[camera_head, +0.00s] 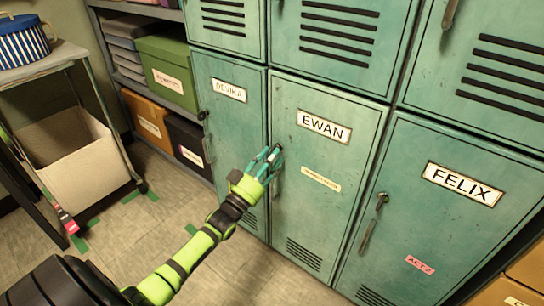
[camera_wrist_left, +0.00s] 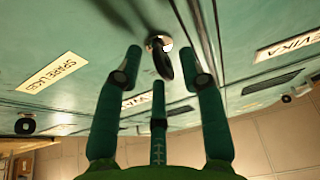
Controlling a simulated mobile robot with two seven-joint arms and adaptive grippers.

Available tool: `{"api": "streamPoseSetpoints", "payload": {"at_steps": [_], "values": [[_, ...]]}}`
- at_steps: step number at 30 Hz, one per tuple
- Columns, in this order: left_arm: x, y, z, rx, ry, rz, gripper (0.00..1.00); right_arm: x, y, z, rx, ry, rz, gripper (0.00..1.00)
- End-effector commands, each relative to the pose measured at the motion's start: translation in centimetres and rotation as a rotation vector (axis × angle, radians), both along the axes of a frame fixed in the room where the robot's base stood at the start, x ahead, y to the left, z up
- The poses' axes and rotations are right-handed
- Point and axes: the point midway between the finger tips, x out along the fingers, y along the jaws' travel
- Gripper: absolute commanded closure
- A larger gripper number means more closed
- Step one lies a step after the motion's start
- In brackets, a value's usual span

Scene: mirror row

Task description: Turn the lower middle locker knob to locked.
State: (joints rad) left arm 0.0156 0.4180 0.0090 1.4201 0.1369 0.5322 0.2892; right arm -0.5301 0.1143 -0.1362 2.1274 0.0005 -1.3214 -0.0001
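The lower middle locker (camera_head: 318,200) is a green metal door labelled EWAN, with a small yellowish label below the name plate. Its knob (camera_head: 278,170) is at the door's left edge, partly hidden by my left gripper (camera_head: 268,160). In the left wrist view the knob (camera_wrist_left: 162,58) is a dark handle on a round metal base. It sits between the spread fingertips of the left gripper (camera_wrist_left: 163,70), which is open. I see a gap on each side of the knob; whether any finger touches it is unclear. My right gripper is out of view.
The DEVIKA locker (camera_head: 222,120) is to the left and the FELIX locker (camera_head: 440,210), with its own handle (camera_head: 374,220), to the right. Shelves with a green box (camera_head: 167,68) stand further left. A trolley with a white bin (camera_head: 80,160) is at far left. The floor before the lockers is clear.

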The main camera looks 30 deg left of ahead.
Motion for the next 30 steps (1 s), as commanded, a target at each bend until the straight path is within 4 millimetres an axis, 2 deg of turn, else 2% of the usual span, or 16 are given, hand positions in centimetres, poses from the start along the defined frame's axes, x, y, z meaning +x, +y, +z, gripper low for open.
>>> {"api": "streamPoseSetpoints", "payload": {"at_steps": [9,15,21,30], "values": [[-6.0,0.5,-2.6,0.001,0.004,0.001,0.60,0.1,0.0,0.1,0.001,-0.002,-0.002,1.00],[-9.1,0.8,-3.8,0.001,0.001,0.000,0.60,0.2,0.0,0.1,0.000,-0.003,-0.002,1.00],[-10.3,0.9,-4.2,0.001,-0.001,0.000,0.60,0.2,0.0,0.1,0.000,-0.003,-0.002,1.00],[-10.3,0.9,-4.2,0.001,-0.001,0.000,0.60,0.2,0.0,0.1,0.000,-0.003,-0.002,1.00]]}}
